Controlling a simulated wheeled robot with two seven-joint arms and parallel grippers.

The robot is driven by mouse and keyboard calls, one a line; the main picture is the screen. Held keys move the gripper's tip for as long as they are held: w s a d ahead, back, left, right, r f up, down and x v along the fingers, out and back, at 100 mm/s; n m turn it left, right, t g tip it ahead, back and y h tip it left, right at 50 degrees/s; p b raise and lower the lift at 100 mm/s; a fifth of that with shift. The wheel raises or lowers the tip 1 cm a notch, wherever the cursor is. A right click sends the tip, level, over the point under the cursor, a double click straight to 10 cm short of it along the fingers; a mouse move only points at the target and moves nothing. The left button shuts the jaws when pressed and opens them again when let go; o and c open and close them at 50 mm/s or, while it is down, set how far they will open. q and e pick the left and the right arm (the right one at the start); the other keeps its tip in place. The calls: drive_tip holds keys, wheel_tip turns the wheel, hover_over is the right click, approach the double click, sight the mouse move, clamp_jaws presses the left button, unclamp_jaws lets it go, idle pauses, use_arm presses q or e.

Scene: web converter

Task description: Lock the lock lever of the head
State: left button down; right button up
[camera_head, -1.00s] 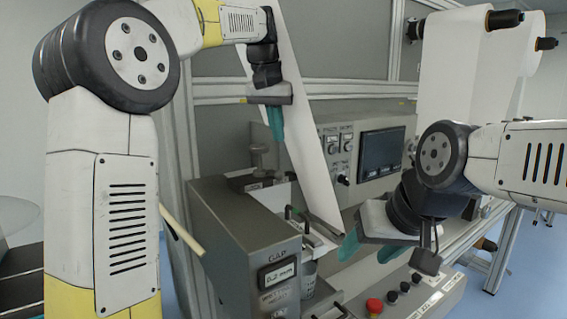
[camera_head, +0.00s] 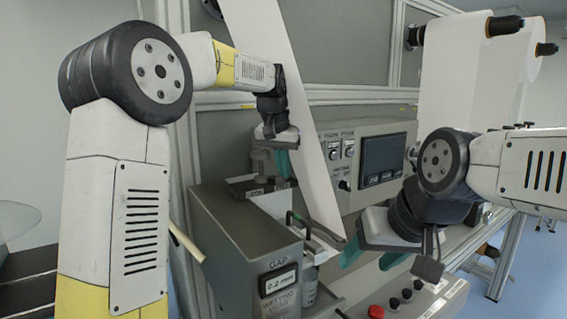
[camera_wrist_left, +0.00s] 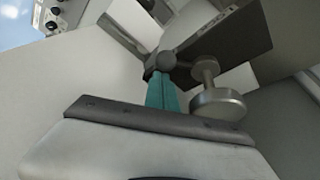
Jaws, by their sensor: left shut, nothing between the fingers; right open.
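The head is a grey metal box (camera_head: 225,235) with a GAP display, standing at the lower middle of the head view. In the left wrist view a dark lever with a round ball end (camera_wrist_left: 166,61) lies right at the fingertips of my left gripper (camera_wrist_left: 163,90); I cannot tell whether they touch. Beside it stands a round metal knob (camera_wrist_left: 218,104). My left gripper (camera_head: 284,163) is shut and empty, low over the back of the head. It largely hides the lever in the head view. My right gripper (camera_head: 370,256) is open and empty, right of the head.
A white web strip (camera_head: 303,110) runs down just right of my left gripper. A control panel with a dark screen (camera_head: 383,157) is behind. A red button (camera_head: 376,312) and black knobs are at the front. White rolls (camera_head: 450,75) hang at the upper right.

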sight(281, 179)
use_arm(q)
drive_tip(key=shift+s+m, duration=0.35)
drive_tip(key=shift+m, duration=0.25)
idle(0.3)
drive_tip(key=shift+s+a+m+h, duration=0.2)
drive_tip(key=shift+s+m+h, duration=0.25)
drive_tip(key=shift+m, duration=0.55)
drive_tip(key=s+m, duration=0.1)
drive_tip(key=a+m+g+h, duration=0.1)
drive_tip(key=m, duration=0.1)
drive_tip(key=shift+s+m, duration=0.3)
drive_tip(key=shift+s, duration=0.1)
drive_tip(key=a+m, duration=0.1)
drive_tip(key=m, duration=0.1)
drive_tip(key=s+a+m+g, duration=0.1)
drive_tip(key=m, duration=0.1)
drive_tip(key=s+a+m+g, duration=0.1)
drive_tip(key=m, duration=0.1)
drive_tip(key=shift+s+a+h, duration=0.1)
drive_tip(key=shift+s+h, duration=0.1)
drive_tip(key=shift+h, duration=0.05)
drive_tip(key=shift+a, duration=0.1)
